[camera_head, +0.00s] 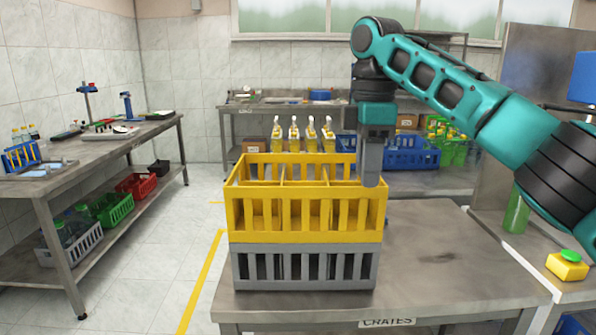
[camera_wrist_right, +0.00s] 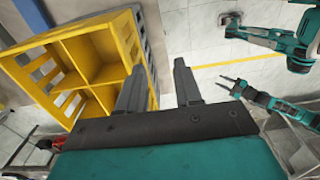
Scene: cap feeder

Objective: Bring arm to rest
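My right arm reaches in from the right in the head view, with its gripper (camera_head: 371,182) pointing down at the right rear corner of the yellow crate (camera_head: 305,222). In the right wrist view the two fingers of this gripper (camera_wrist_right: 159,66) stand apart with nothing between them. The yellow crate (camera_wrist_right: 138,42) lies left of and behind the fingers there; whether they touch it I cannot tell. My left gripper is outside the head view. Small teal arm parts (camera_wrist_right: 262,98) show at the right of the wrist view; whose they are is unclear.
The yellow crate stands on a grey crate (camera_head: 305,268) on the steel table (camera_head: 450,255), which is clear to the right. A green bottle (camera_head: 517,211) and a yellow button box (camera_head: 567,267) are at right.

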